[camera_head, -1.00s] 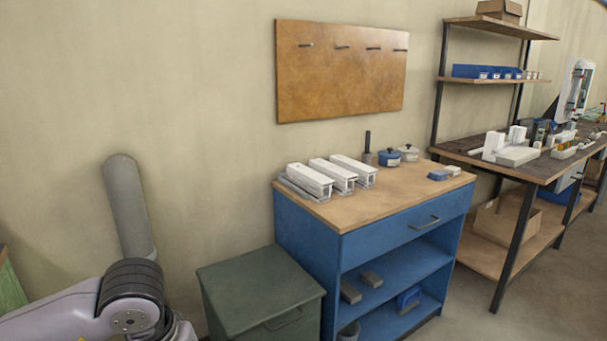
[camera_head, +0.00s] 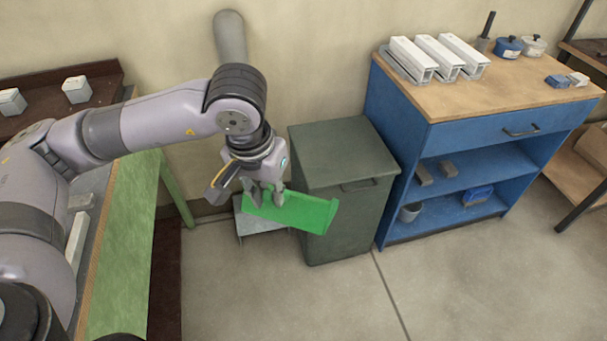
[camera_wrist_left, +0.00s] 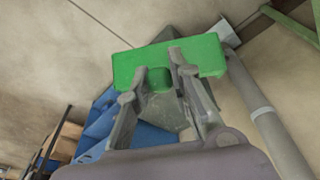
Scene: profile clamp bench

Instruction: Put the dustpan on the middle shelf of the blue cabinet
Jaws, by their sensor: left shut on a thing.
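A green dustpan (camera_head: 290,212) is held in my left gripper (camera_head: 265,197), clear of the floor and in front of the dark green bin. In the left wrist view the dustpan (camera_wrist_left: 205,52) lies across the fingertips of my left gripper (camera_wrist_left: 162,75), which is shut on it. The blue cabinet (camera_head: 395,165) stands to the right, beyond the bin, with a drawer on top and open shelves below. Its middle shelf (camera_head: 470,178) carries two small grey blocks at its left side. My right gripper is not in view.
The lidded dark green bin (camera_head: 345,155) stands between the dustpan and the cabinet. A green-topped bench (camera_head: 125,240) is at the left. A grey cup (camera_head: 411,212) and a blue item (camera_head: 478,195) sit on the bottom shelf. Floor in front is clear.

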